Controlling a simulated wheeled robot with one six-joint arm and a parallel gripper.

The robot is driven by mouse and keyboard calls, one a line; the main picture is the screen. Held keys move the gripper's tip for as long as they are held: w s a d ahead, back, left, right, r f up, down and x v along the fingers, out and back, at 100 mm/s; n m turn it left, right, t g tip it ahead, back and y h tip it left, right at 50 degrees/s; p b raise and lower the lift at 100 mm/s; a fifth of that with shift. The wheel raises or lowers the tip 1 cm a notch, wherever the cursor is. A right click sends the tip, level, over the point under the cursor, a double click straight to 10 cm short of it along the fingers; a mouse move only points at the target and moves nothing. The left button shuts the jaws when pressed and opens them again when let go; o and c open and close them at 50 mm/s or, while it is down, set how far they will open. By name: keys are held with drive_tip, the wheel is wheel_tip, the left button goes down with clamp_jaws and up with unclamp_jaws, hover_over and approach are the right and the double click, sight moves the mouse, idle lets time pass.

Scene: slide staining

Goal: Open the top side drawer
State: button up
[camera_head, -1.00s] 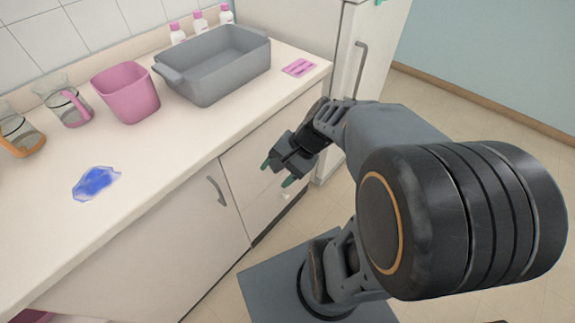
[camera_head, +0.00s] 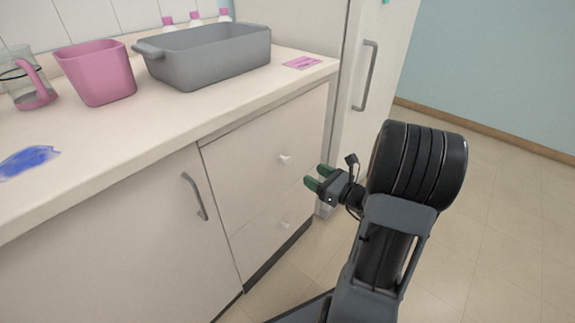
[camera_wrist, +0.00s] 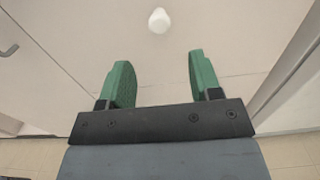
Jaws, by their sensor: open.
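The top side drawer (camera_head: 253,150) is a cream front under the counter, right of a cupboard door, and looks shut. Its small white knob (camera_head: 284,158) sits on the front; the knob also shows in the wrist view (camera_wrist: 159,20), above and between my fingertips. The lower drawer (camera_head: 270,228) has a similar knob (camera_head: 284,224). My gripper (camera_head: 317,177) is open and empty, its green fingers pointing toward the drawers. In the head view it is to the right of and a little below the top knob, apart from it.
A cupboard door (camera_head: 120,240) with a vertical grey handle (camera_head: 195,196) is left of the drawers. A tall white cabinet (camera_head: 350,130) with a long handle (camera_head: 365,76) stands on the right. A grey tub (camera_head: 215,62) and a pink bin (camera_head: 95,72) stand on the counter. Floor at right is clear.

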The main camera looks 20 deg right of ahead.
sight(290, 162)
drive_tip(key=b+x, duration=0.2)
drive_tip(key=x, duration=0.9)
drive_tip(key=shift+a+b, duration=0.1)
drive_tip(key=shift+b, duration=0.25)
clamp_jaws()
